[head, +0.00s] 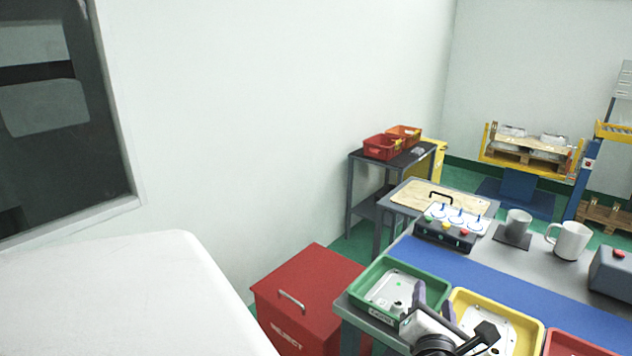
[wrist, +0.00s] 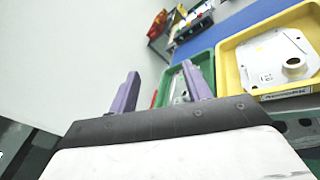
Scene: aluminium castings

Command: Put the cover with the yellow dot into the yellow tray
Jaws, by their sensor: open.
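The yellow tray (head: 517,315) stands on the table at the front, and it also shows in the wrist view (wrist: 226,72). A pale metal cover (wrist: 270,52) with a round raised boss lies in it. Another pale cover (head: 385,290) lies in the green tray (head: 418,268) to the left. I cannot make out a yellow dot on either cover. My gripper (head: 434,299), with purple fingers, is open and empty. In the head view it appears in front of the green and yellow trays, hiding parts of both. The wrist view shows its spread fingers (wrist: 160,72).
A red tray (head: 572,345) is cut off at the lower right. A blue mat (head: 480,280) runs behind the trays. A red REJECT bin (head: 305,290) stands left of the table.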

